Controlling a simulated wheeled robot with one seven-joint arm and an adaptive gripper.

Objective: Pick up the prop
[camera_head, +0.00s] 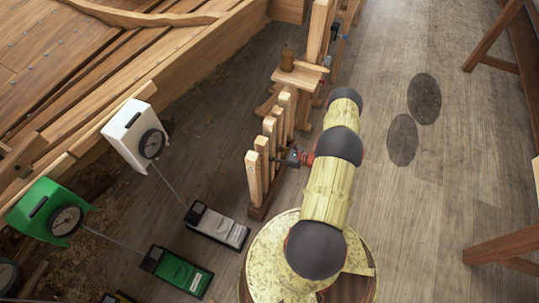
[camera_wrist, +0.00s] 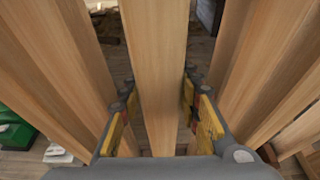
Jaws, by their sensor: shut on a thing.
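The prop (camera_wrist: 155,50) is a pale, straight wooden post, upright in the middle of the wrist view. My gripper (camera_wrist: 158,90) has one yellow-padded finger on each side of it and is shut on it. In the head view, my gripper (camera_head: 293,157) reaches in from the right at a row of similar upright posts (camera_head: 254,178). The held post stands among them, and I cannot tell for sure which one it is there. Its foot is at or close to the rack base (camera_head: 259,212); contact is unclear.
Neighbouring posts (camera_wrist: 60,60) stand close on both sides. A wooden hull (camera_head: 75,70) fills the upper left. A white device (camera_head: 135,135) and a green device (camera_head: 50,211), with boxes on rods, stand at left. Trestle legs (camera_head: 494,38) are at right.

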